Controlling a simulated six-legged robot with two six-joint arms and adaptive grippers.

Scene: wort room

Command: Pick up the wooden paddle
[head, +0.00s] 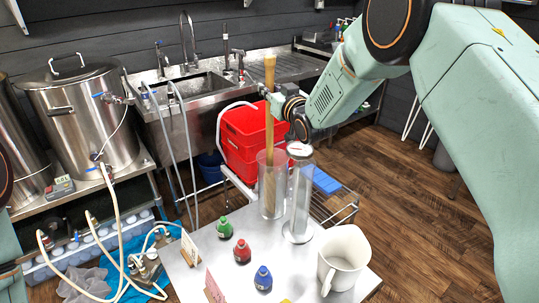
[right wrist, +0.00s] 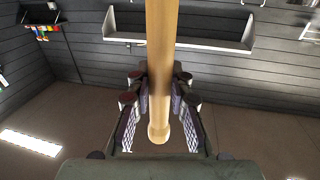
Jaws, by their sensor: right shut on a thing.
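The wooden paddle (head: 269,77) stands nearly upright in the head view. Its lower part is inside or behind a clear cylinder (head: 272,205) on the metal table (head: 205,262); I cannot tell whether it touches the bottom. My right gripper (head: 274,104) is shut on the paddle's upper shaft, below its top end. In the right wrist view, the pale wooden shaft (right wrist: 161,35) runs between the two fingers of the gripper (right wrist: 160,88), with its rounded end near the palm. Only bits of my left arm show at the left edge; its gripper is out of view.
Green (head: 224,228), red (head: 242,251) and blue (head: 263,279) bottles and a white jug (head: 343,258) share the table. Red crates (head: 240,135) stand behind. Wooden floor lies clear at right.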

